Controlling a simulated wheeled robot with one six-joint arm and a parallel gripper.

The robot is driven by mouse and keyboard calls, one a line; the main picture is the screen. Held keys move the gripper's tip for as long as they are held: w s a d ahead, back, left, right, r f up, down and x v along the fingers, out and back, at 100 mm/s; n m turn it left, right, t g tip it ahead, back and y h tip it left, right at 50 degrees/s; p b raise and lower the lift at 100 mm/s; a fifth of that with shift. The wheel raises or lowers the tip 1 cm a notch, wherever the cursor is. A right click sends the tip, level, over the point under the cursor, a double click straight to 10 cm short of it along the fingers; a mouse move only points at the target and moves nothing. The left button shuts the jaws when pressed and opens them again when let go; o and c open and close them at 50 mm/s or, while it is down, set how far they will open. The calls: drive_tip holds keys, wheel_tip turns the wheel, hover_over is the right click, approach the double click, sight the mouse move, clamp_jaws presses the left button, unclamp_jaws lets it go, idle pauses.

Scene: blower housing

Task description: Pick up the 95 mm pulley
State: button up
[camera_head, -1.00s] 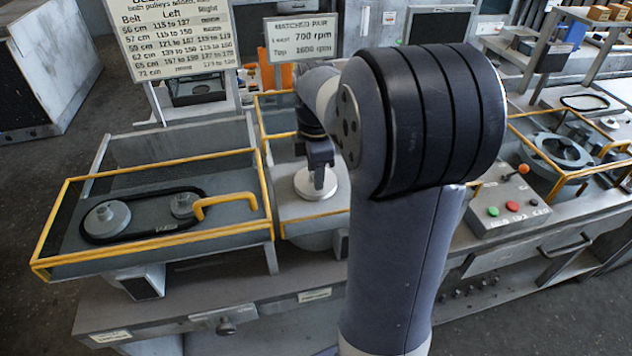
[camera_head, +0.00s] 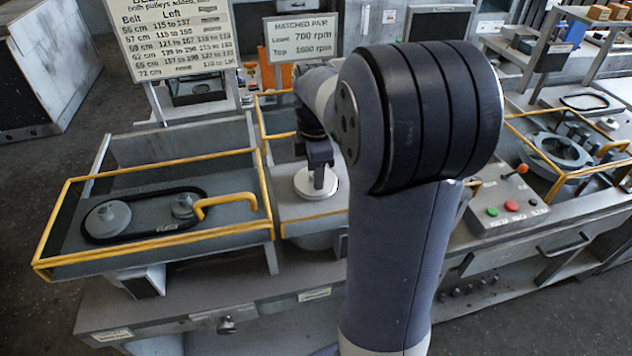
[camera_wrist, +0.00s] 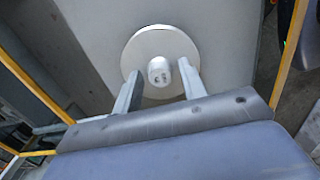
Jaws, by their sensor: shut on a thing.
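A pale grey round pulley (camera_head: 303,184) with a raised hub is under my gripper (camera_head: 319,182) in the middle tray, in the head view. In the wrist view the pulley disc (camera_wrist: 150,38) lies face up beyond the jaws, with its small hub (camera_wrist: 160,72) between the two fingertips of my gripper (camera_wrist: 160,86). The fingers are shut on the hub. No size marking is readable on the pulley. I cannot tell whether it rests on the tray floor or is slightly raised.
The left yellow-railed guard (camera_head: 150,242) holds two pulleys joined by a black belt (camera_head: 130,237). Yellow rails also edge the middle tray. A button box (camera_head: 508,208) stands to the right. Chart signs (camera_head: 180,42) stand behind. A grey ring part (camera_head: 562,150) lies at the right.

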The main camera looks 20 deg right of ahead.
drive_tip(key=shift+f+p, duration=0.3)
drive_tip(key=shift+p, duration=0.15)
drive_tip(key=shift+c, duration=0.5)
drive_tip(key=shift+r, duration=0.25)
clamp_jaws()
drive_tip(key=shift+w+r+p, duration=0.2)
drive_tip(key=shift+r+p, duration=0.25)
drive_tip(key=shift+p, duration=0.2)
drive_tip(key=shift+r, duration=0.35)
wheel_tip(320, 180, up, 5)
drive_tip(key=p, duration=0.5)
drive_tip(key=shift+r, duration=0.1)
drive_tip(key=shift+s, duration=0.1)
